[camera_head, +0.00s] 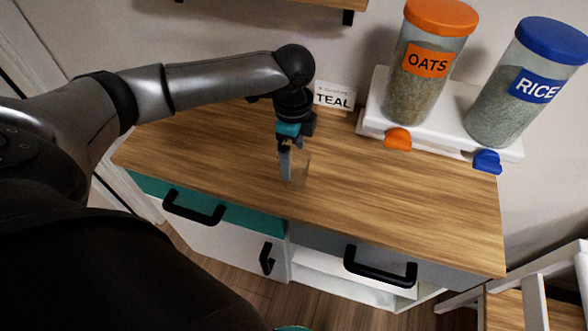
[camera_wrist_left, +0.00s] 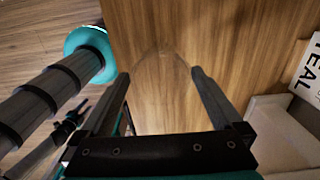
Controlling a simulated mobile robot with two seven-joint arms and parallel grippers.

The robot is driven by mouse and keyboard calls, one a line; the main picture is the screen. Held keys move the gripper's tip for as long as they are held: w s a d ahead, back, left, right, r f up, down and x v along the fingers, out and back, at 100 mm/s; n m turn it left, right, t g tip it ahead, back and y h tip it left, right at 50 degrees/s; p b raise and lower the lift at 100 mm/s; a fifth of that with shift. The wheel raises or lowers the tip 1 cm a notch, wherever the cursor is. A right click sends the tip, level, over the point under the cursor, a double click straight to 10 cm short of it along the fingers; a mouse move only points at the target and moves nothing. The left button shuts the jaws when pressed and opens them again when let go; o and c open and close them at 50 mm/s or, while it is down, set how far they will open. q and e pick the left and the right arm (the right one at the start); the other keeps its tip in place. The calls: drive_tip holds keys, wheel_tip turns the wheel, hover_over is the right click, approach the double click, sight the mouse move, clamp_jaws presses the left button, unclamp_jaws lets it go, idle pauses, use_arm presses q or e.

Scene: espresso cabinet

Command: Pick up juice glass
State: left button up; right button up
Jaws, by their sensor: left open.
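The juice glass is clear and very faint against the wood. In the head view it (camera_head: 302,170) stands on the countertop, right at my left gripper (camera_head: 289,177). My left gripper is open and points down at the counter from the back. In the left wrist view the glass (camera_wrist_left: 163,58) shows as a thin outline in front of the gap between the two open fingers (camera_wrist_left: 159,75). Whether a finger touches it, I cannot tell. My right gripper is not in view.
The wooden countertop (camera_head: 400,205) is clear to the right. Behind are a TEAL card (camera_head: 334,97) and a white stand (camera_head: 373,108) with an oats dispenser (camera_head: 412,85) and a rice dispenser (camera_head: 500,118). Drawers with black handles (camera_head: 380,270) are below the front edge.

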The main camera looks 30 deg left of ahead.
sight(294, 167)
use_arm(q)
wheel_tip(294, 167, down, 5)
drive_tip(key=shift+f+b, duration=0.2)
drive_tip(key=shift+b, duration=0.3)
drive_tip(key=shift+w+r, duration=0.1)
drive_tip(key=c, duration=1.3)
